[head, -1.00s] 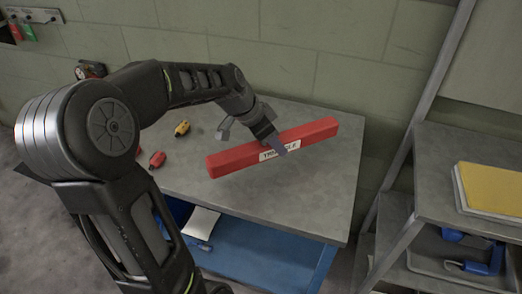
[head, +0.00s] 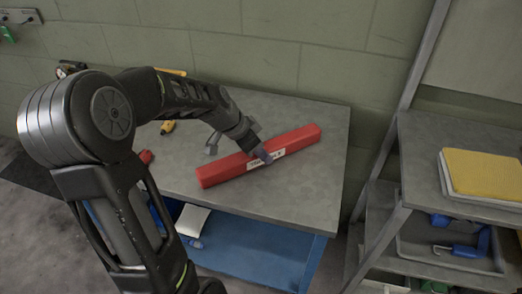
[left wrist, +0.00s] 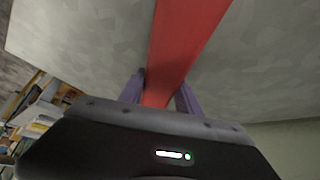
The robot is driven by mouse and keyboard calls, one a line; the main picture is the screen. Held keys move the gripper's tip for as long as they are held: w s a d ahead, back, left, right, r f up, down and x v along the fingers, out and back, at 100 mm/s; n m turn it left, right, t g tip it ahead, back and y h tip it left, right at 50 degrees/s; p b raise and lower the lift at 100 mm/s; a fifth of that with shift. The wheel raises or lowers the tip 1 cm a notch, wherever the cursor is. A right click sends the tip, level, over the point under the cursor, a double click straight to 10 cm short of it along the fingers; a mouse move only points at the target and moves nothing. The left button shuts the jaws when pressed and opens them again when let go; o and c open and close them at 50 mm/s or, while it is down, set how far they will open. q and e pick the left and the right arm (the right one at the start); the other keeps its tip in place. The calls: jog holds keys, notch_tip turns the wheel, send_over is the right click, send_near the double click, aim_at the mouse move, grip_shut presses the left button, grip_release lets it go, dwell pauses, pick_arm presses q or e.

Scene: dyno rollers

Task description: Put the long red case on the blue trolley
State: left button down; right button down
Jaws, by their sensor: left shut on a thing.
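The long red case (head: 221,171) with a white label lies at a slant over the grey top of a trolley or bench (head: 315,185). That stand has a blue lower shelf (head: 262,258); I see no separate blue trolley. My left gripper (head: 262,158) is shut on the case near its middle, from above. In the left wrist view the case (left wrist: 185,45) runs between the two fingers (left wrist: 160,92). I cannot tell whether the case touches the grey top or hangs just above it. My right gripper is not in view.
A grey shelf unit (head: 425,170) at the right holds a yellow-topped block (head: 485,172) and blue tools. A yellow tool (head: 167,127) and a partly hidden red one (head: 146,156) lie left of the case. The grey top is clear on the right.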

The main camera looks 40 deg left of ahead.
pick_arm(q)
jog(key=shift+f, duration=0.1)
jog(key=c, duration=0.8)
grip_release()
jog(key=shift+c, duration=0.2)
jog(key=shift+r, duration=0.2)
jog(key=v, duration=1.2)
jog(key=shift+f, duration=0.1)
